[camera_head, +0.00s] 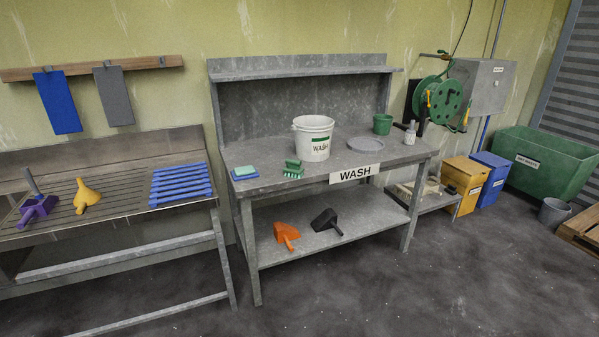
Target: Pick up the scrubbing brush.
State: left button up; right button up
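A green scrubbing brush (293,169) lies on top of the grey wash bench (270,185), near its front edge. A sponge with a green top on a blue cloth (244,173) lies to the brush's left. Neither of my grippers shows in the head view.
A grey round lid (366,145), a green cup (382,124) and a white bottle (410,133) stand on the bench's right. An orange scoop (286,235) and a black one (326,220) lie on the lower shelf. A drain table (120,205) stands left. Floor in front is clear.

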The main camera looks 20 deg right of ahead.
aim_at(293, 168)
jog(key=z, duration=0.75)
jog(key=i, duration=0.7)
jog(key=z, duration=1.4)
jog(key=i, duration=1.95)
jog(key=u, duration=1.1)
jog(key=i, duration=1)
jog(key=u, duration=1)
